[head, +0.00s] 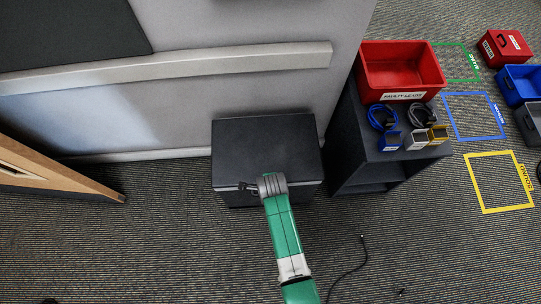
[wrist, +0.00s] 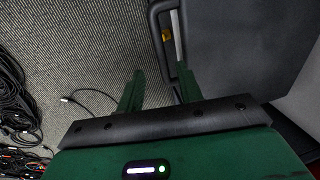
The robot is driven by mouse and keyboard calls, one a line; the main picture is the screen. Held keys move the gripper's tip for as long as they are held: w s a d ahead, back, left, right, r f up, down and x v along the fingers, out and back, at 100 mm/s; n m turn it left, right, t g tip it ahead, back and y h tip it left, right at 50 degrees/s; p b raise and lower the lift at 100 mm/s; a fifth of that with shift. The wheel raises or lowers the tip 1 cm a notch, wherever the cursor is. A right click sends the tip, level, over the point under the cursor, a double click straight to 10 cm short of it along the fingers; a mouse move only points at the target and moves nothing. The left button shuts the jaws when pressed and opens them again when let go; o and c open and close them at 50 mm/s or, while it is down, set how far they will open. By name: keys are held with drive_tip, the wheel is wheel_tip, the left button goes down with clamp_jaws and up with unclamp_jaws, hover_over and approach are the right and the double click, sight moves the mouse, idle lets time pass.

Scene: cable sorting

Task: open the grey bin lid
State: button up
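The grey bin (head: 225,198) stands against the wall in the head view, with its flat dark lid (head: 267,143) lying closed on top. In the wrist view the lid (wrist: 245,45) fills the upper right, and a handle-like frame (wrist: 157,30) runs along its edge. My gripper (head: 246,187) is at the bin's front edge, left of its middle.
A dark shelf unit (head: 350,150) stands right of the bin, carrying a red crate (head: 402,97), coiled cables (head: 383,117) and small boxes. A wooden door edge (head: 60,178) is at left. A loose cable (head: 350,268) lies on the floor. More tangled cables (wrist: 15,100) show in the wrist view.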

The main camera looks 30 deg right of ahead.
drive_tip(key=f, duration=0.1)
drive_tip(key=f+b, duration=0.1)
drive_tip(key=f, duration=0.1)
drive_tip(key=w+f+b, duration=0.1)
drive_tip(key=shift+d+f, duration=0.2)
drive_tip(key=shift+f, duration=0.2)
clamp_jaws()
drive_tip(key=shift+r, duration=0.15)
